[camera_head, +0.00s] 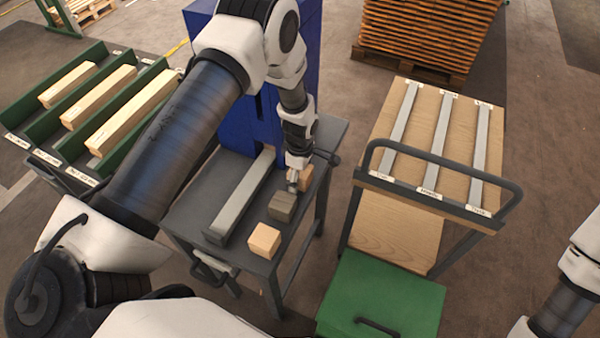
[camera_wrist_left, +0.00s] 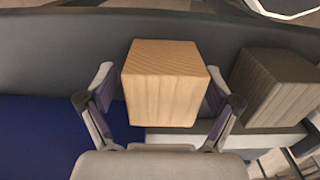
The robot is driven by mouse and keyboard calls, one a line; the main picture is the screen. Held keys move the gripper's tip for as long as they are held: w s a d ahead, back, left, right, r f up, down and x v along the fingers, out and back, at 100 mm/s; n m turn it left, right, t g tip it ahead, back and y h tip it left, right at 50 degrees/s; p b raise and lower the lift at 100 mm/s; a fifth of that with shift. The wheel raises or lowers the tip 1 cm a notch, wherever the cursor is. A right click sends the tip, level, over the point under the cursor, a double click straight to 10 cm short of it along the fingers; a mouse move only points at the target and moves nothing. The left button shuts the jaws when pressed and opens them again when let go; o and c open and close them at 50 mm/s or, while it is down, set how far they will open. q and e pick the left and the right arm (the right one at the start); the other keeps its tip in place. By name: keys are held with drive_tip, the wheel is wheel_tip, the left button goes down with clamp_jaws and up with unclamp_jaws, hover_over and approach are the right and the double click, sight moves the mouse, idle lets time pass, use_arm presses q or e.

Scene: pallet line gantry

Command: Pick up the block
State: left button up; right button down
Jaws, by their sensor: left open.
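A light wooden block (camera_wrist_left: 165,85) sits between the two fingers of my left gripper (camera_wrist_left: 159,78) in the left wrist view. The fingers are open, one on each side, with small gaps visible. In the head view my left gripper (camera_head: 297,183) is low over the grey table (camera_head: 187,213), and this block (camera_head: 307,176) is partly hidden behind it. A darker grey-brown block (camera_head: 282,207) is nearer the front and also shows at the right of the wrist view (camera_wrist_left: 275,88). Another light wooden block (camera_head: 265,240) stands at the table's front edge. My right gripper is out of view.
A grey metal bar (camera_head: 240,197) lies along the table left of the blocks. A blue column (camera_head: 262,120) stands behind. A cart (camera_head: 425,130) with labelled metal strips is at the right, behind a green box (camera_head: 385,295). Green troughs (camera_head: 100,85) hold wooden bars at the left.

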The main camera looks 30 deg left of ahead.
use_arm(q)
drive_tip(key=shift+s+d+r, duration=0.1)
drive_tip(key=shift+s+r, duration=0.1)
drive_tip(key=c, duration=1.3)
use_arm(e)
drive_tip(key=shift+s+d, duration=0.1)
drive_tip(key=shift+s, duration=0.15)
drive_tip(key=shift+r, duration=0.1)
